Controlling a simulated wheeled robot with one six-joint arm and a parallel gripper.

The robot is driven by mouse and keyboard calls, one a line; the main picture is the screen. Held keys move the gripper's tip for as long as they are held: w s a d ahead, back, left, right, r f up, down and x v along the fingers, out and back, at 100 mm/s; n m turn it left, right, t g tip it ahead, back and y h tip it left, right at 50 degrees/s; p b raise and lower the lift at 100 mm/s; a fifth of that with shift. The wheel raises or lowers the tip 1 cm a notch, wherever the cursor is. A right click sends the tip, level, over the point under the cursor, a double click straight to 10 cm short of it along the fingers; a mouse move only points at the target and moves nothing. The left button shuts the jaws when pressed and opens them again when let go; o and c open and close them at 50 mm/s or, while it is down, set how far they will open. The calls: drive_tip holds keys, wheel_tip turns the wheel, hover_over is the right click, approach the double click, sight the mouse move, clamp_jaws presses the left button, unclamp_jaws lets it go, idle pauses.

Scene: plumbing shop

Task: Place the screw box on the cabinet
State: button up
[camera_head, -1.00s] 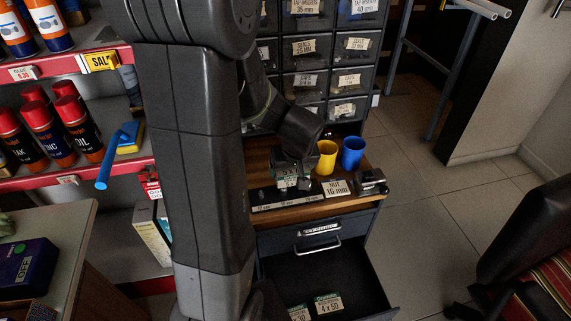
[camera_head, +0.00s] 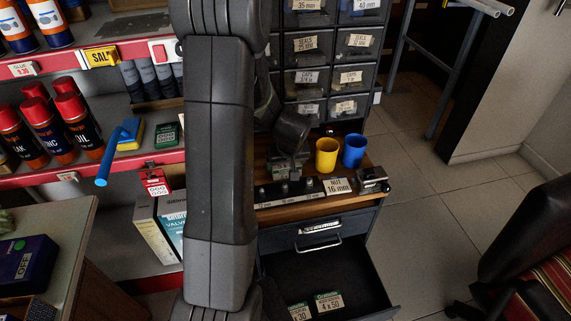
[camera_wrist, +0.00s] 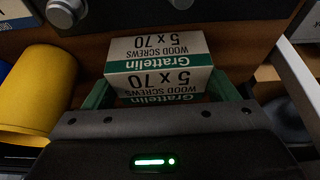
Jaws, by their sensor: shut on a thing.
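The screw box (camera_wrist: 158,55), white and green and marked "Grattelin wood screws 5 x 70", is between the two green fingers of my gripper (camera_wrist: 160,92) in the wrist view. My gripper is shut on it. In the head view, my gripper (camera_head: 285,167) is low over the back of the wooden top of the cabinet (camera_head: 300,212), left of the yellow cup. The box is mostly hidden there by my gripper. I cannot tell whether it touches the wood.
A yellow cup (camera_head: 326,155) and a blue cup (camera_head: 353,151) stand right of my gripper. A strip with dark knobs (camera_head: 287,191) lies in front. The open drawer (camera_head: 345,275) below holds two screw boxes. Small labelled drawers (camera_head: 313,76) rise behind.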

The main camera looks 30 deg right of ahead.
drive_tip(key=shift+f, duration=0.15)
drive_tip(key=o, duration=1.3)
drive_tip(key=shift+c, duration=0.2)
drive_tip(key=shift+r, duration=0.25)
drive_tip(key=p+v, duration=0.1)
drive_tip(key=v, duration=1)
drive_tip(key=shift+s+r+p, duration=0.25)
drive_tip(key=shift+r+p, duration=0.1)
drive_tip(key=shift+a, duration=0.15)
